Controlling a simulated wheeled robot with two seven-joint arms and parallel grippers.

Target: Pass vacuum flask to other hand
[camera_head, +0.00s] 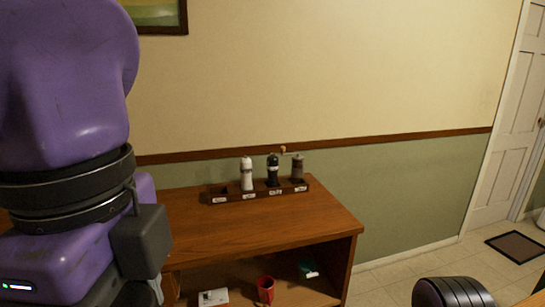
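No vacuum flask can be made out in the head view. My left arm, purple with black rings, fills the left side of the picture, and its gripper fingers do not show. My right gripper is not in view either. Whether either gripper holds something cannot be seen.
A wooden cabinet (240,230) stands against the wall. On it a labelled rack (232,198) holds a white mill (247,174), a black mill (272,172) and a crank grinder (297,168). A red cup (265,289) is on the shelf below. A doormat (518,247) lies by the door.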

